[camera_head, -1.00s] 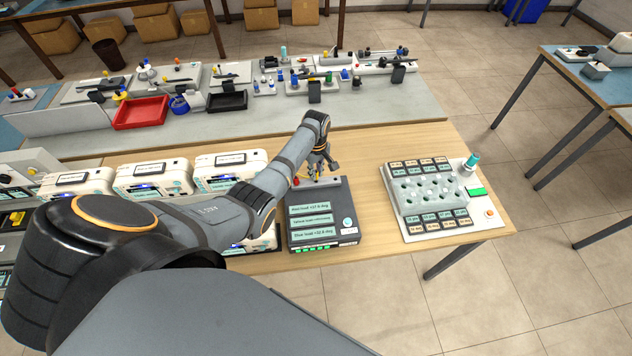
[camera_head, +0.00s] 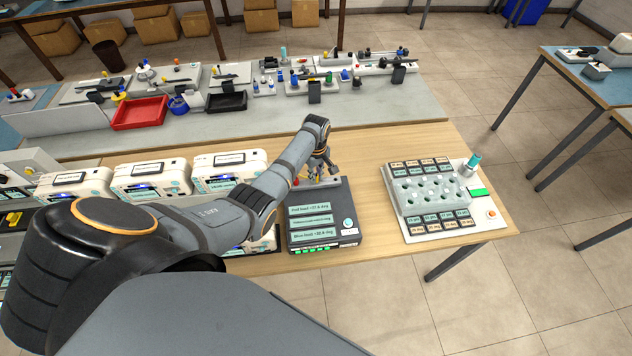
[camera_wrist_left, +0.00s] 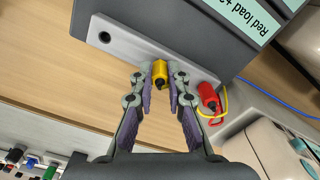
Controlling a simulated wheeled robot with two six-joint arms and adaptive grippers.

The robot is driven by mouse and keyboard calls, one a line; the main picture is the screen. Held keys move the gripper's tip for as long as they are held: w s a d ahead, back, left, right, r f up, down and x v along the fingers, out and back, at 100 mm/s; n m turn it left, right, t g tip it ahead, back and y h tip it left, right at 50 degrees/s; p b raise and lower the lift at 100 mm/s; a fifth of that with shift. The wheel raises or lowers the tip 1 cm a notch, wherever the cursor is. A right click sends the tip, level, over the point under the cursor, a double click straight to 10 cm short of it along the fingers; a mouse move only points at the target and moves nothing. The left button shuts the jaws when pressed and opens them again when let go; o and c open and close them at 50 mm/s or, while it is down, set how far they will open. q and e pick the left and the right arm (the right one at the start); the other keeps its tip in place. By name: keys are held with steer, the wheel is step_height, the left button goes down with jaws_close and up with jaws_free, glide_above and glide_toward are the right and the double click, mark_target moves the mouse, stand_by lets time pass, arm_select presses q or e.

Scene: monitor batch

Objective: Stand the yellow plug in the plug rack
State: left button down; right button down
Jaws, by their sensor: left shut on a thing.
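The yellow plug (camera_wrist_left: 160,70) is between the fingertips of my left gripper (camera_wrist_left: 160,80) in the left wrist view. The gripper is shut on it. The plug is at the light grey strip along the dark box (camera_head: 321,212); whether it is still seated there I cannot tell. In the head view the left gripper (camera_head: 318,172) is at the far edge of this box, where the plug is too small to make out. A grey block with rows of holes, apparently the plug rack (camera_head: 402,206), is on the right of the table. My right gripper is not in view.
An empty dark hole (camera_wrist_left: 104,37) is in the strip. White instruments (camera_head: 150,180) stand left of the dark box. Bare wooden tabletop (camera_head: 371,215) lies between box and rack.

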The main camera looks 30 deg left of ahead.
arm_select(q)
steer(key=shift+f, duration=0.15)
stand_by(0.5)
steer(key=c, duration=1.3)
jaws_free()
steer(key=shift+o, duration=0.2)
step_height(320, 180, up, 12)
steer(key=shift+f, duration=0.1)
